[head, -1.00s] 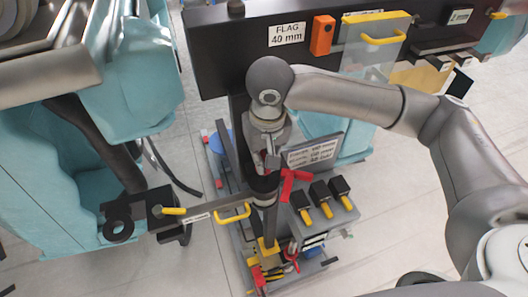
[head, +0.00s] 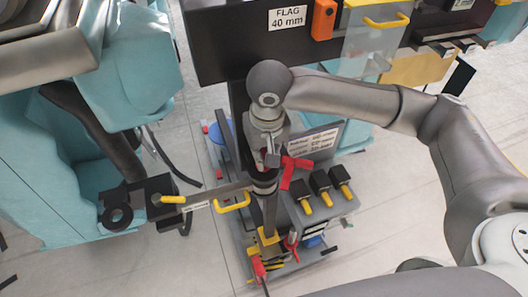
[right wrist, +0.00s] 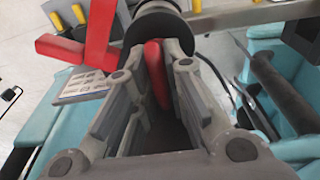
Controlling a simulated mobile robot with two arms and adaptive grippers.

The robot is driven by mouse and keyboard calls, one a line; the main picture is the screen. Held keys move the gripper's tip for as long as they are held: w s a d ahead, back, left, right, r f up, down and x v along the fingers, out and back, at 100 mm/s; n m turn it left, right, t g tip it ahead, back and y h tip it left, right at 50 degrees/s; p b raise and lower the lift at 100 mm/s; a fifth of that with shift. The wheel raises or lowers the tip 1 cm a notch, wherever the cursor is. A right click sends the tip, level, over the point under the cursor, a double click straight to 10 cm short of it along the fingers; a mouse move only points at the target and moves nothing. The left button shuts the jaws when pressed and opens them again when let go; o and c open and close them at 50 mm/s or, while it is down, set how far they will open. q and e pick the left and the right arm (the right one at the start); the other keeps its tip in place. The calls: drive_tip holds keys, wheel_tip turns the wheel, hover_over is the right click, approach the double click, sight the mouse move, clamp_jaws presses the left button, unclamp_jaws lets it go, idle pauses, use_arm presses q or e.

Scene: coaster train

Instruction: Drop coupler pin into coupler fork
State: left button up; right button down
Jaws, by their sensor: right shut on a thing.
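My right gripper (head: 270,152) points down in the middle of the head view. In the right wrist view its fingers (right wrist: 158,115) are closed around a red grip (right wrist: 155,72), which I take to be the coupler pin's. A black round collar (right wrist: 155,25) sits just beyond the fingertips. In the head view a dark upright rod (head: 269,212) shows below the collar, above a yellow block (head: 268,242). A grey bar (head: 225,191) runs from there to a black block with a ring (head: 116,216). I cannot tell which part is the coupler fork. My left gripper is out of view.
A red lever (head: 290,170) stands close right of my gripper. Several yellow-tipped black parts (head: 321,184) sit on a grey stand. A yellow handle (head: 235,204) is on the bar. A dark board labelled FLAG 40 mm (head: 230,45) is behind. Teal seats (head: 135,70) are left.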

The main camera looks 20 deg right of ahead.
drive_tip(key=c, duration=1.4)
unclamp_jaws()
drive_tip(key=shift+r, duration=0.1)
drive_tip(key=r, duration=0.4)
drive_tip(key=s+r, duration=0.1)
drive_tip(key=r, duration=0.6)
drive_tip(key=shift+s+r, duration=0.25)
drive_tip(key=shift+r, duration=0.15)
